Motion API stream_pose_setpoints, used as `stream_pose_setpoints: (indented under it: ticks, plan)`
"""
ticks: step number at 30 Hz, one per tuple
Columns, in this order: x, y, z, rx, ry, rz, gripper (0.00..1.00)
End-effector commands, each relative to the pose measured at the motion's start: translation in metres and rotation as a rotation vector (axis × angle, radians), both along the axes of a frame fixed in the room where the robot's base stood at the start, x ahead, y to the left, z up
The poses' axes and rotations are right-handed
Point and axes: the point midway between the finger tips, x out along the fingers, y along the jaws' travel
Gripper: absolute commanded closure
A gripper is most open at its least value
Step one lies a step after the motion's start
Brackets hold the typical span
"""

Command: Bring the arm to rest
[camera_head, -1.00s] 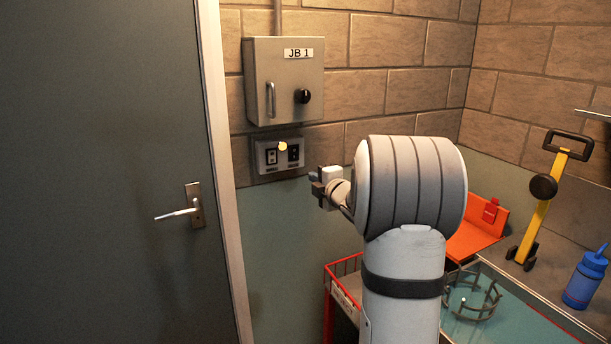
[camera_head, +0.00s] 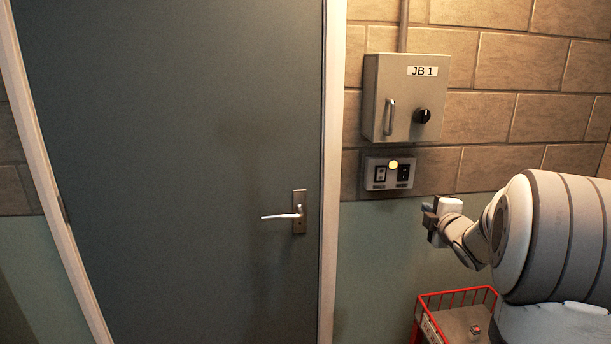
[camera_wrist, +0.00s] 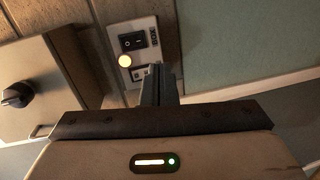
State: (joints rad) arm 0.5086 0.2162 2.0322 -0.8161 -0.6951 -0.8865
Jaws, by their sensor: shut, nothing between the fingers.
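My gripper (camera_head: 428,215) is at the right of the head view, in front of the wall below the switch panel. In the wrist view its fingers (camera_wrist: 160,82) are together with nothing between them. The arm reaches in from the right edge. The switch panel (camera_head: 389,173) has two dark rocker switches and a lit yellow lamp (camera_head: 393,164). The panel also shows in the wrist view (camera_wrist: 133,42), just beyond the fingers. The fingertips overlap its edge in that view; the gap between them is hard to judge.
A grey box marked JB 1 (camera_head: 419,98) with a handle and a black knob (camera_head: 422,116) hangs above the panel. A closed grey door (camera_head: 180,150) with a lever handle (camera_head: 284,215) fills the left. A red-railed cart (camera_head: 455,296) stands below my arm.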

Motion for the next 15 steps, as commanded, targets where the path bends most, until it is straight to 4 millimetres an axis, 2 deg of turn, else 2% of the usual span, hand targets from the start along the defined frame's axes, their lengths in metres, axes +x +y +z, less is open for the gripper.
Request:
stream_pose_setpoints:
  ticks: [1,3,8,11,15]
  plan:
    - [-0.006,0.011,0.007,0.051,0.031,-0.040,1.00]
    - [-0.021,0.024,0.007,0.159,0.096,-0.127,1.00]
    - [-0.074,0.060,-0.006,0.452,0.270,-0.350,1.00]
    - [-0.118,0.088,-0.020,0.631,0.389,-0.490,1.00]
    - [-0.191,0.133,-0.043,0.865,0.572,-0.685,1.00]
